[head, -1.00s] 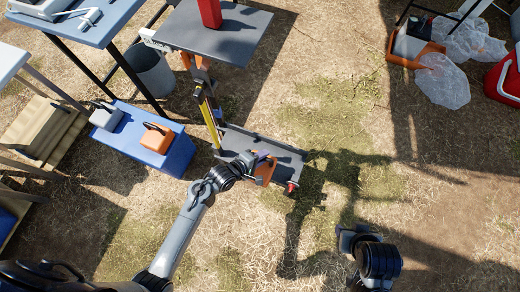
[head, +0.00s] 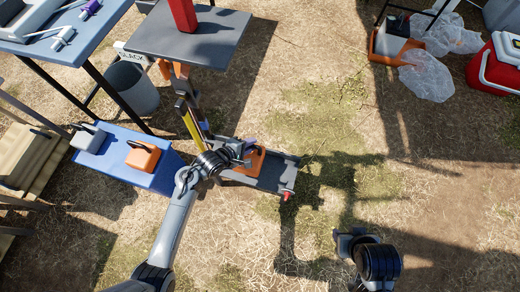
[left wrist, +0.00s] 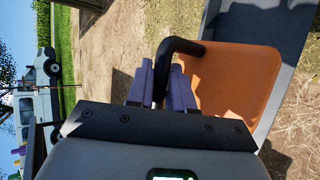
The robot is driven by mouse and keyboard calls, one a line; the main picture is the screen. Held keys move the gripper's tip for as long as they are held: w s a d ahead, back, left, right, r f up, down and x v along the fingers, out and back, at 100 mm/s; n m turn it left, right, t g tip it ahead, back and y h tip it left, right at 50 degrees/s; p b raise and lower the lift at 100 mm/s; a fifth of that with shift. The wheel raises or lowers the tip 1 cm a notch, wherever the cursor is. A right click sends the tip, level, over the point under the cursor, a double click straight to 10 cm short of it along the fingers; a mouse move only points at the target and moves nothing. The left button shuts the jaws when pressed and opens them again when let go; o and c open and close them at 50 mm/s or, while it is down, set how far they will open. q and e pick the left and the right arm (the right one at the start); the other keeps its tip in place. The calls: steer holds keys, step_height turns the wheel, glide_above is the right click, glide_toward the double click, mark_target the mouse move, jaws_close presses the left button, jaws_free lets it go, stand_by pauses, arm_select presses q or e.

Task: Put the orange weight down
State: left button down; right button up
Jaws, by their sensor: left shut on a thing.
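My left gripper (head: 248,148) is shut on the black handle (left wrist: 181,46) of an orange weight (head: 257,161). In the left wrist view its purple fingers (left wrist: 162,86) close around the handle, and the orange body (left wrist: 235,82) lies to the right of them. The weight is at the low grey platform (head: 272,178) of a stand, within its outline in the head view. I cannot tell whether its underside touches the platform. My right gripper (head: 347,240) is at the lower right, away from the stand; its fingers do not show clearly.
A second orange weight (head: 142,156) and a grey weight (head: 88,138) sit on a blue bench (head: 118,171) at the left. The stand's yellow-marked upright (head: 190,122) and upper grey shelf (head: 218,45) with a red object (head: 183,14) are close behind. Open grass lies right.

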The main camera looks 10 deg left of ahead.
arm_select(q)
steer(key=a+f+b, duration=0.1)
steer(key=w+a+f, duration=0.1)
steer(key=a, duration=0.1)
steer(key=shift+w+a+b, duration=0.15)
steer(key=shift+b, duration=0.25)
steer(key=shift+w+a+f, duration=0.1)
steer(key=shift+a, duration=0.4)
step_height(320, 180, down, 4)
steer(key=b, duration=0.4)
steer(key=shift+f, duration=0.1)
steer(key=c, duration=1.4)
jaws_free()
steer(key=shift+f, duration=0.15)
steer(key=shift+c, duration=0.2)
steer(key=o, duration=0.4)
steer(key=shift+o, duration=0.2)
steer(key=shift+a, duration=0.1)
